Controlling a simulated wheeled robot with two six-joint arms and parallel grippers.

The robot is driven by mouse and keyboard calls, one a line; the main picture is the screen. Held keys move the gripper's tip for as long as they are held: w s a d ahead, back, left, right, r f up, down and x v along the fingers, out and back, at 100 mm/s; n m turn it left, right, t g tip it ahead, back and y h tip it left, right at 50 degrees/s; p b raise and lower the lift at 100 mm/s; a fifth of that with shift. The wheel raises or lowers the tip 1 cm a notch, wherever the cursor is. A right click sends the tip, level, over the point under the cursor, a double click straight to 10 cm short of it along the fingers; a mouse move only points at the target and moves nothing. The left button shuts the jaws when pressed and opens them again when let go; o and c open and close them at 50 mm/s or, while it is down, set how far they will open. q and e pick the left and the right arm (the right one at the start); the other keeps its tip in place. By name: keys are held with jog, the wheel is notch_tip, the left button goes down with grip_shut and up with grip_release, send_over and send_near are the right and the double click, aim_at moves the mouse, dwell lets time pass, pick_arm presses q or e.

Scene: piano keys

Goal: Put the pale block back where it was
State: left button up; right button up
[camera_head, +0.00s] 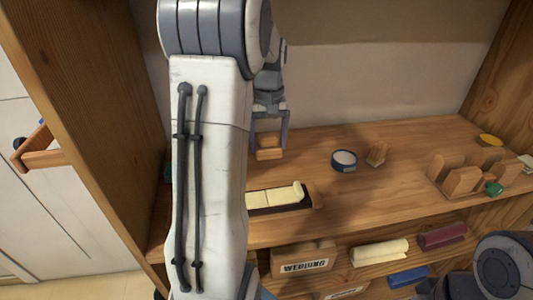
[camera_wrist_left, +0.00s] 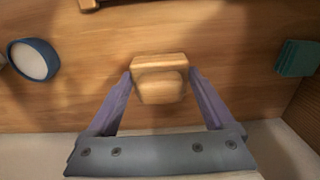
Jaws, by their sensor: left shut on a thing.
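My left gripper (camera_head: 269,143) is shut on a pale wooden block (camera_head: 269,155), above the back left of the wooden shelf top. In the left wrist view the block (camera_wrist_left: 160,82) sits between the two purple fingers of the gripper (camera_wrist_left: 160,77), with a wider plate-like part and a rounded part. A dark recess (camera_head: 308,207) near the front edge holds cream piano keys (camera_head: 270,197); its left part is hidden behind my left arm. My right gripper is not clearly in view; only part of my right arm shows at bottom right.
A blue-rimmed round dish (camera_head: 344,161) and a small wooden piece (camera_head: 377,153) stand right of the held block. A wooden rack (camera_head: 462,180) is further right. A teal block (camera_wrist_left: 297,58) shows in the left wrist view. Cream (camera_head: 379,252) and maroon (camera_head: 442,236) pieces lie on the lower shelf.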

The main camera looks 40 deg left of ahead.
aim_at(266, 134)
pick_arm(q)
jog(key=shift+w+a+f, duration=0.1)
jog(key=shift+a+f, duration=0.35)
jog(key=shift+a, duration=0.15)
jog(key=shift+f, duration=1.85)
jog(key=shift+f+b, duration=0.15)
jog(key=shift+b, duration=0.15)
jog(key=o, duration=0.9)
jog(key=shift+d, duration=0.1)
notch_tip(266, 134, up, 8)
jog(key=shift+f+p, duration=0.1)
jog(key=shift+p, duration=0.45)
